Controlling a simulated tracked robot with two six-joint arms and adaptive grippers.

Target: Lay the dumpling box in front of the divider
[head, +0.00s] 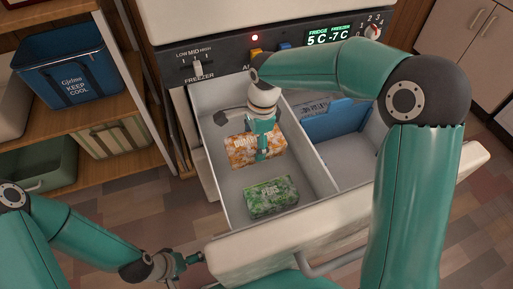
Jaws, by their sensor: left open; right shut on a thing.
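The orange-and-white box (238,150), which I take for the dumpling box, lies in the rear part of the left compartment of the open drawer. My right gripper (263,155) reaches down from above and is shut on it, covering part of its top and lettering. A blue upright panel (338,122), apparently the divider, stands in the right compartment; my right arm hides part of it. My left gripper (190,263) is open and empty, outside the drawer by its front left corner.
A green peas box (270,197) lies in the front of the left compartment. A long white wall (315,160) separates the compartments. The right compartment has bare floor (352,174) in front of the blue panel. The drawer's thick front (300,250) stands beside my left gripper.

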